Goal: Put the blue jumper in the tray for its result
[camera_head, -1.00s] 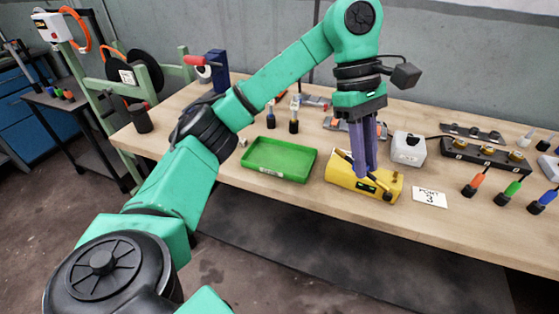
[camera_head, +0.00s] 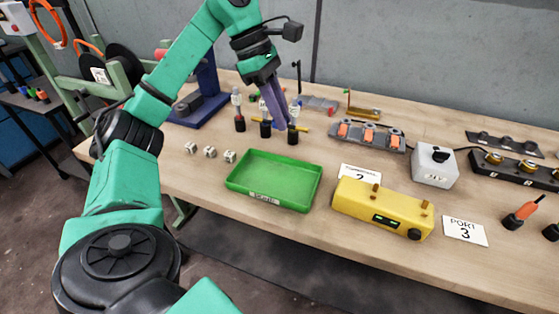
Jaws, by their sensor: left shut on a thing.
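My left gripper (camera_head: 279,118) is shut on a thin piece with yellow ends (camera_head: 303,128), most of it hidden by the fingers. It is held over the table behind the tray, among small black-based upright items (camera_head: 293,136); I cannot tell whether it touches them. No blue shows on the held piece, and I cannot pick out a blue jumper for certain. The green tray (camera_head: 232,183) is empty, with a label on its front wall. My right gripper is not in view.
A yellow box (camera_head: 365,207) with two brass posts and a small display stands right of the tray. Small white cubes (camera_head: 210,152) lie left of it. A grey-white box (camera_head: 435,167) and a PORT 3 card (camera_head: 465,230) are further right. A blue stand (camera_head: 207,85) is behind.

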